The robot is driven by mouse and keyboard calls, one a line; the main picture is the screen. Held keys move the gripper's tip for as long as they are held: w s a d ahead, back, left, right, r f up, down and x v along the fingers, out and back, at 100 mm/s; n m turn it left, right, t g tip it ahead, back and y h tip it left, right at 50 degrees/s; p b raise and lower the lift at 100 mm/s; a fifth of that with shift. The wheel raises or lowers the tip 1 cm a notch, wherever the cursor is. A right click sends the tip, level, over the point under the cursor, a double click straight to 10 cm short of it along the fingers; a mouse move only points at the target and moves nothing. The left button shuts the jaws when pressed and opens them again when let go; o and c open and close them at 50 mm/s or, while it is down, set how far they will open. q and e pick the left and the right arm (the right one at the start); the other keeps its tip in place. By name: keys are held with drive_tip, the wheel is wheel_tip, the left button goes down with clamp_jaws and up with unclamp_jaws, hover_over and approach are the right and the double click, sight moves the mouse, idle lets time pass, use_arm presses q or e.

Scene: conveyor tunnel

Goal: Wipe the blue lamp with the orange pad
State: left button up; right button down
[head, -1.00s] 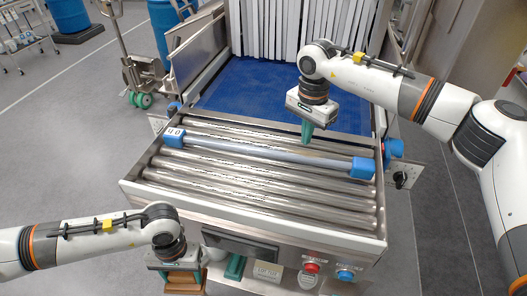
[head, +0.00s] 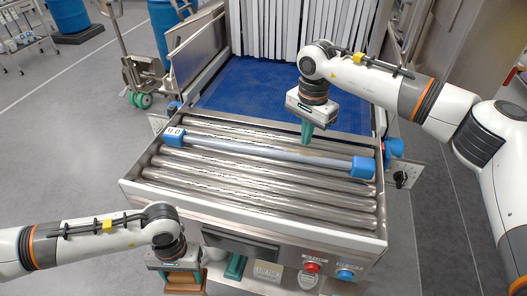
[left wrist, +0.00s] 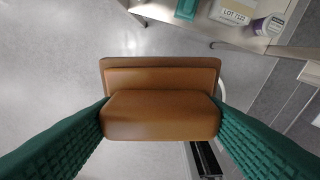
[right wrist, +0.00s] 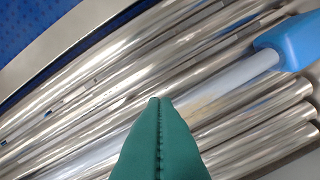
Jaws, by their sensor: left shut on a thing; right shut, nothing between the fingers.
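The orange pad (left wrist: 160,115), a brownish-orange block with a stepped back, is held between the green fingers of my left gripper (left wrist: 161,104). In the head view the pad (head: 183,284) shows below that gripper, left of the conveyor's front panel. The blue lamp (head: 345,274) is a small blue dome on the front panel, at its right, well apart from the pad. My right gripper (head: 306,132) is shut and empty above the rollers; its green fingertips also meet in the right wrist view (right wrist: 160,100).
A grey bar (head: 260,153) with blue end blocks lies across the steel rollers. A red button (head: 312,267) sits left of the lamp. A green block (head: 235,267), a LOT-labelled box (head: 268,271) and a jar (head: 308,281) stand by the panel.

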use_arm(q)
drive_tip(key=shift+f+b, duration=0.55)
drive_tip(key=shift+f, duration=0.05)
use_arm(e)
drive_tip(key=shift+f, duration=0.75)
